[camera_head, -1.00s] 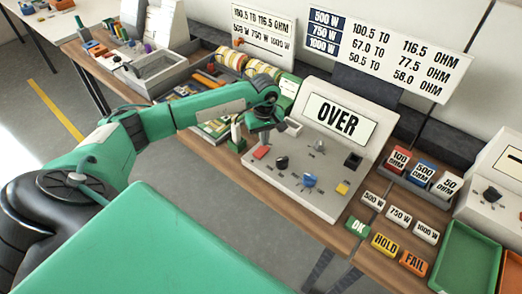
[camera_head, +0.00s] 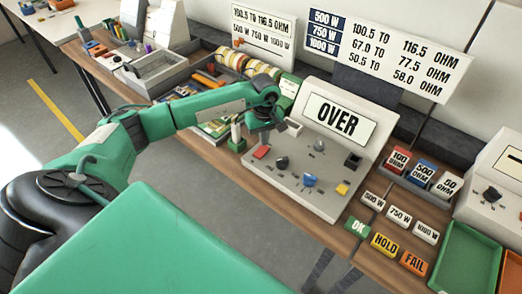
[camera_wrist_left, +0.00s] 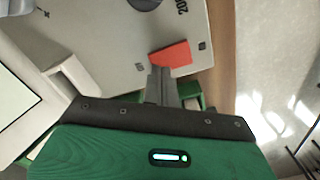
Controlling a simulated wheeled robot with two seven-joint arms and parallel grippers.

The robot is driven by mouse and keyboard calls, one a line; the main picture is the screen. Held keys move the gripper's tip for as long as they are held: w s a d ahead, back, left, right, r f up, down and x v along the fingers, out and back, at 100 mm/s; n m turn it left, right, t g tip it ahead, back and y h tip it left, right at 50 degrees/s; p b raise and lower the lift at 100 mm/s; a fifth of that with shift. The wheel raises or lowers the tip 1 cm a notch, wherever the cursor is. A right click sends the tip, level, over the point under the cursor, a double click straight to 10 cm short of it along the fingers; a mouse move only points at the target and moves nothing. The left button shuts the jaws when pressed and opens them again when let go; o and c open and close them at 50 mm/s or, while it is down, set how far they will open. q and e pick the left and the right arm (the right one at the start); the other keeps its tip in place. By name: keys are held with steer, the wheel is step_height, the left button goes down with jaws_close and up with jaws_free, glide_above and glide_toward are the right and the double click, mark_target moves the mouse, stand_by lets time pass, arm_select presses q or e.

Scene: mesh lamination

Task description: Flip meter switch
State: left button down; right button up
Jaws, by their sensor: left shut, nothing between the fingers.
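The meter (camera_head: 285,185) is a pale grey box with a sloped panel, and its raised display (camera_head: 340,116) reads OVER. On the panel are a red rectangular switch (camera_head: 261,152), a black knob (camera_head: 281,163), a blue knob (camera_head: 309,180), a yellow piece (camera_head: 342,189) and a black block (camera_head: 353,159). My left gripper (camera_head: 263,134) is over the panel's left end, close to the red switch. In the left wrist view its shut, empty fingers (camera_wrist_left: 159,70) lie just beside the red switch (camera_wrist_left: 171,55); contact cannot be told. My right gripper is not in view.
Right of the meter are resistor boxes (camera_head: 424,174), wattage tags (camera_head: 399,217), OK, HOLD and FAIL blocks (camera_head: 385,244) and a green tray (camera_head: 470,258). Tape rolls (camera_head: 232,61) and a grey bin (camera_head: 160,72) stand to the left. Limit signs (camera_head: 390,45) hang behind.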

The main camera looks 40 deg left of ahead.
arm_select(q)
steer(key=shift+f, duration=0.2)
stand_by(0.5)
steer(key=shift+f+b, duration=0.75)
steer(key=shift+b, duration=0.15)
steer(key=shift+r+p, duration=1.35)
steer(key=shift+r, duration=2.2)
